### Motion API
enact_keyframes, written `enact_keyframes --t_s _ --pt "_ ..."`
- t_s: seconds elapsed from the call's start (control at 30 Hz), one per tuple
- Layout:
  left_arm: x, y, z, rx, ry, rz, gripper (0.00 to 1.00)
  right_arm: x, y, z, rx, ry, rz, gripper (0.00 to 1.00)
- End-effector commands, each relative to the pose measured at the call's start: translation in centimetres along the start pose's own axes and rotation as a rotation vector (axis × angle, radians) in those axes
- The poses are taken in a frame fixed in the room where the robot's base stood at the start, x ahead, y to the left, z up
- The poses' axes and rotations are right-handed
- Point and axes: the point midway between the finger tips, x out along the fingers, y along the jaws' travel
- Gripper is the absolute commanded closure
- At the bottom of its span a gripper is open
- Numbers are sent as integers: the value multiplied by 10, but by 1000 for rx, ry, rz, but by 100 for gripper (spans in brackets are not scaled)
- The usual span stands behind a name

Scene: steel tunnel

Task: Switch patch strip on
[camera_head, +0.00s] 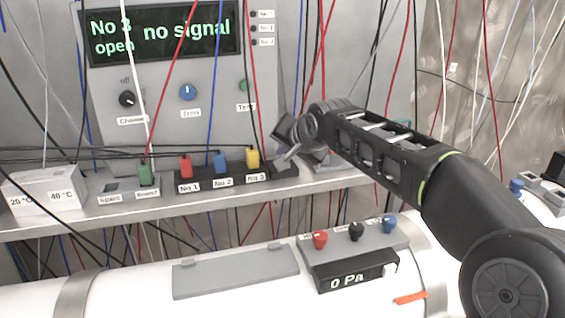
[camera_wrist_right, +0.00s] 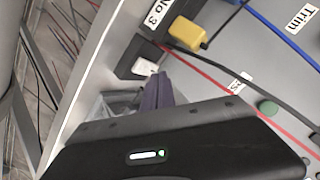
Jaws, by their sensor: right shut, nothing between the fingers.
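The black patch strip (camera_head: 215,178) lies on the grey shelf, with red, blue and yellow plugs in the sockets labelled No 1, No 2 and No 3. In the right wrist view its end (camera_wrist_right: 128,62) carries a small white switch (camera_wrist_right: 146,67) beyond the yellow plug (camera_wrist_right: 188,33). I cannot tell the switch's position. My right gripper (camera_head: 284,153) is shut and empty at the strip's right end, covering part of it. In the right wrist view its dark fingers (camera_wrist_right: 158,92) are close to the switch; contact is unclear. My left gripper is not in view.
The panel display (camera_head: 160,32) reads "No 3 open" and "no signal". Knobs sit below it. Many cables hang around the strip and arm. A 0 Pa box (camera_head: 355,270) is below the shelf.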

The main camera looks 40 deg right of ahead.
Motion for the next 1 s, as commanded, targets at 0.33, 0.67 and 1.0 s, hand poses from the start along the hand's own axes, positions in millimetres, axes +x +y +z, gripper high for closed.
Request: enact_keyframes --t_s 0.33,0.67,1.0 --pt "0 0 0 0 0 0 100 0 0 0 0 0 0 100" --pt "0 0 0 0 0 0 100 0 0 0 0 0 0 100" --pt "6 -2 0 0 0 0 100 4 3 3 0 0 0 100"
